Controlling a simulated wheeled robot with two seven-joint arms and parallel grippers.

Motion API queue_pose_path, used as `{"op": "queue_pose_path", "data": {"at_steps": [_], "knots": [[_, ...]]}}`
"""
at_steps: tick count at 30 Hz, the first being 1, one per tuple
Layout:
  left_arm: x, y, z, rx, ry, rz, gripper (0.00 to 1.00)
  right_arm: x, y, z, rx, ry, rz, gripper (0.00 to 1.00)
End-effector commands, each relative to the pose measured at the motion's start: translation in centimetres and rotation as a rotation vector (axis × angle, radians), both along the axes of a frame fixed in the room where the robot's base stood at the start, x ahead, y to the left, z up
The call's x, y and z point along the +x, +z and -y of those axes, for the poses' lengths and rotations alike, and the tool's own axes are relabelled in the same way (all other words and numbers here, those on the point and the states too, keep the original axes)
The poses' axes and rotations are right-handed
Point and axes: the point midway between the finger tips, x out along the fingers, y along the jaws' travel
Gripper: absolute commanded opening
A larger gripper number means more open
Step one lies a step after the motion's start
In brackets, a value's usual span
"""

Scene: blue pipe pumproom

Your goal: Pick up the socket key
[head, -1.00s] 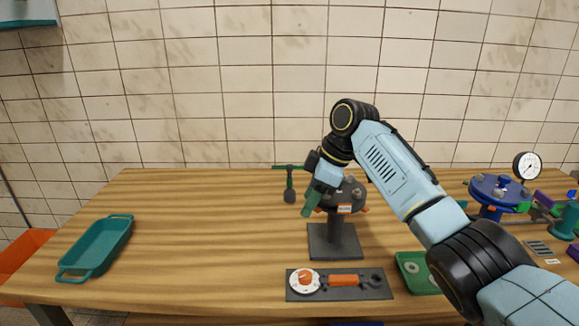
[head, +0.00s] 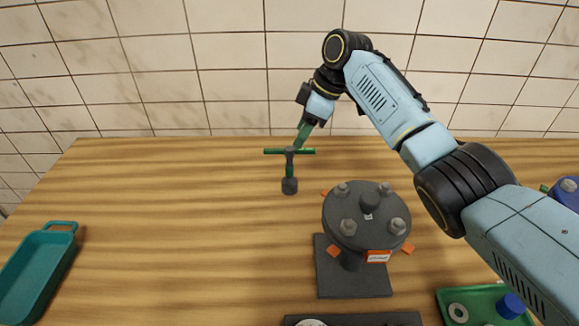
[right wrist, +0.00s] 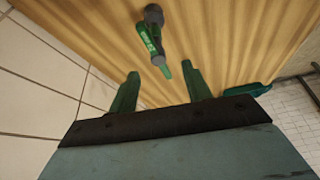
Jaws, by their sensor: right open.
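Whether a finger touches the handle cannot be told. My left gripper is not in view.
A dark flanged stand (head: 367,215) with several bolts stands right of the key. A teal tray (head: 62,228) is at the left. A green tray (head: 447,297) with small parts sits at the lower right. The table left of the key is clear.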

Motion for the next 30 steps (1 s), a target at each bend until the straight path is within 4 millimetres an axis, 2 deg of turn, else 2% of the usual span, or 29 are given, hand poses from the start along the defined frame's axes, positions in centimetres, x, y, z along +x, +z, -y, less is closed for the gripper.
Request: {"op": "queue_pose_path", "data": {"at_steps": [3,11,19,24,30], "knots": [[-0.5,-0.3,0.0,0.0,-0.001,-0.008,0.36,0.1,-2.2,-0.8,-0.001,-0.001,-0.002,0.49],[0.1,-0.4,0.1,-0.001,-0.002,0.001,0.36,0.3,-4.1,-1.6,-0.001,-0.001,0.0,0.49],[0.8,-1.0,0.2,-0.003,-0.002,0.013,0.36,0.6,-7.8,-2.7,-0.001,-0.001,-0.002,0.49],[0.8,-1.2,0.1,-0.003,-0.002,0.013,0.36,0.7,-8.7,-3.1,-0.001,-0.001,0.002,0.49],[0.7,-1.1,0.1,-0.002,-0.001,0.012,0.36,0.7,-8.7,-3.1,-0.001,-0.001,0.002,0.49]]}}
